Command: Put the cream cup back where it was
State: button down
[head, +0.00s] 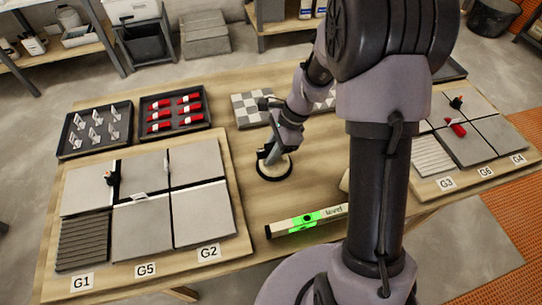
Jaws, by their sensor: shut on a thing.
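The cream cup (274,172) is a round, pale suction cup with a dark top, low over or on the middle of the wooden table. My gripper (272,153) points down at it and is shut on its dark upper part. I cannot tell whether the cup touches the table. My arm hides part of the table to the right of it.
A green-lit level (307,220) lies in front of the cup. A tiled board (240,236) is at left, another (420,190) at right. Behind are a tray of clips (67,141), a tray of red wedges (146,129) and checkered tiles (246,108). Bare table surrounds the cup.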

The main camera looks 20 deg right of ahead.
jog(key=shift+r, duration=0.2)
jog(key=shift+f, duration=0.15)
jog(key=c, duration=1.3)
grip_release()
